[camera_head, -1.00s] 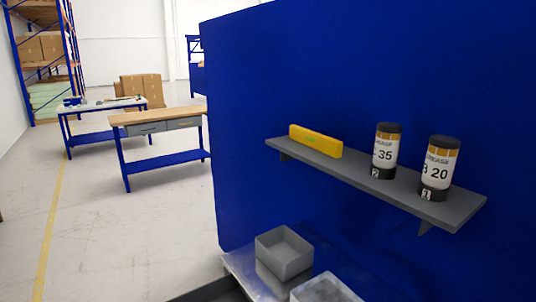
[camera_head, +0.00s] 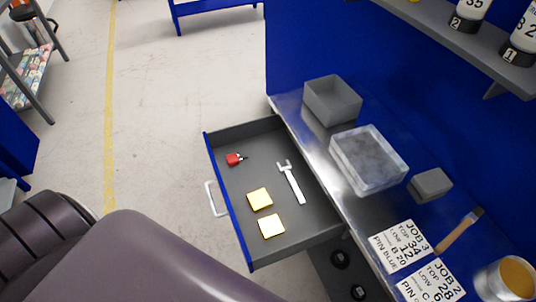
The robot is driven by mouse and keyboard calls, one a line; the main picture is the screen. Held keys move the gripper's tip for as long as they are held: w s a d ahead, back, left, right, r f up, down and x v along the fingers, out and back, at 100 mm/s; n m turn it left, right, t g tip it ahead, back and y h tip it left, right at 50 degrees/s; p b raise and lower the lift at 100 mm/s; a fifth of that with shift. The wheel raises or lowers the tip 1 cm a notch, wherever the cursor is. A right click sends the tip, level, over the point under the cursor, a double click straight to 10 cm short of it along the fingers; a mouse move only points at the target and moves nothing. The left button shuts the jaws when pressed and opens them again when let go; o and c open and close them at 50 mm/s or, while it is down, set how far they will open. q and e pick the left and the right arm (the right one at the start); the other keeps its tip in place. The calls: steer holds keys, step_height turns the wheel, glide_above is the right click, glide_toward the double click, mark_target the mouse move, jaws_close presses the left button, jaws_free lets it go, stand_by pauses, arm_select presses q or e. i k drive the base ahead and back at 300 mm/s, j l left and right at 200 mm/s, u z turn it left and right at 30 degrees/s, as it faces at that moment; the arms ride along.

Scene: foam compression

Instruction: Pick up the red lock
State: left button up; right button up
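The red lock (camera_head: 234,159) is small, with a dark shackle, and lies in the open grey drawer (camera_head: 228,204) near its far left corner. The drawer has a blue front with a pale handle. A wrench (camera_head: 291,183) and two yellow blocks (camera_head: 265,212) lie in the same drawer, apart from the lock. Dark arm parts of mine fill the lower left of the view. Neither gripper shows in the view.
The metal worktop (camera_head: 313,147) right of the drawer holds a grey open box (camera_head: 332,101), a clear tray (camera_head: 368,160), a grey block (camera_head: 430,184), a brush (camera_head: 460,230), job cards (camera_head: 402,246) and a can (camera_head: 506,278). A shelf (camera_head: 432,25) overhangs the worktop. Floor left of the drawer is clear.

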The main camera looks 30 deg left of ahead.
mark_target(232, 159)
steer(key=j+z, duration=0.25)
steer(key=j, duration=0.2)
steer(key=k+j+z, duration=0.1)
steer(key=j+z, duration=0.15)
steer(key=j, duration=0.15)
steer(key=k+j+z, duration=0.1)
steer(key=j+z, duration=0.15)
steer(key=j, duration=0.15)
steer(key=k+j+z, duration=0.2)
steer(key=j, duration=0.2)
steer(key=k+j+z, duration=0.1)
steer(key=j+z, duration=0.15)
steer(key=j, duration=0.1)
